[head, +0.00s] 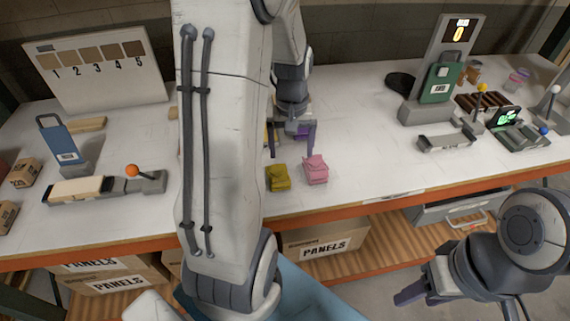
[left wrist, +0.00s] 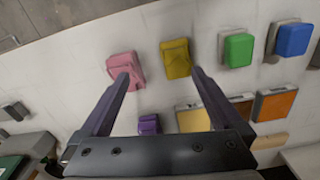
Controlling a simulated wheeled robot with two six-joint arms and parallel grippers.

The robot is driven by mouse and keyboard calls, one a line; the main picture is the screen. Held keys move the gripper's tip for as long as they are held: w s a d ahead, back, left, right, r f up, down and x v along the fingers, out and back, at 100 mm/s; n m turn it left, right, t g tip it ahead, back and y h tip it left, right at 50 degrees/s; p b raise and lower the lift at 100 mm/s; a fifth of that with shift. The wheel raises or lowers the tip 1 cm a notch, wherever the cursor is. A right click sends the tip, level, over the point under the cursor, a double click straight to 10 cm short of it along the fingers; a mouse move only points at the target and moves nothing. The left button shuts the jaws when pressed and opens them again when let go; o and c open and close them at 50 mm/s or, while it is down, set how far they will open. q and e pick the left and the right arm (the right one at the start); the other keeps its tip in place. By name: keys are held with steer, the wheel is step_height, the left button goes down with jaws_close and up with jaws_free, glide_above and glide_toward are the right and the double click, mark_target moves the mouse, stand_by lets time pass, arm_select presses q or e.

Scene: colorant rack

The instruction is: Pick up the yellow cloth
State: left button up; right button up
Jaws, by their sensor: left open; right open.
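The folded yellow cloth (head: 278,178) lies on the white table near its front edge, just left of the pink cloth (head: 316,169). In the left wrist view the yellow cloth (left wrist: 176,58) is beyond the fingertips, nearer the right finger, and the pink cloth (left wrist: 125,69) is by the left finger. My left gripper (head: 291,146) is open and empty, pointing down above the table behind both cloths. A purple cloth (left wrist: 149,124) shows between its fingers. My right gripper (head: 413,290) is open and empty, low in front of the table at the right.
Green (left wrist: 238,50) and blue (left wrist: 293,39) items lie in line beyond the yellow cloth. An orange-knobbed lever device (head: 134,172) stands at the left, and a green tagged stand (head: 438,82) at the right. My left arm hides part of the table. Table right of the pink cloth is clear.

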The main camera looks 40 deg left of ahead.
arm_select(q)
steer(key=a+n, duration=0.1)
steer(key=a, duration=0.3)
glide_above(279, 173)
steer(key=shift+n, duration=0.3)
steer(key=f, duration=0.5)
steer(key=shift+s+a+f+p, duration=0.1)
steer(key=shift+s+f+p, duration=0.05)
steer(key=shift+s+p, duration=0.15)
steer(key=shift+w+f+p, duration=0.15)
steer(key=shift+f+p, duration=0.25)
steer(key=shift+f, duration=1.05)
steer(key=shift+w+f+p, duration=0.15)
steer(key=shift+f+p, duration=0.2)
steer(key=shift+f, duration=1.05)
steer(key=c, duration=1.3)
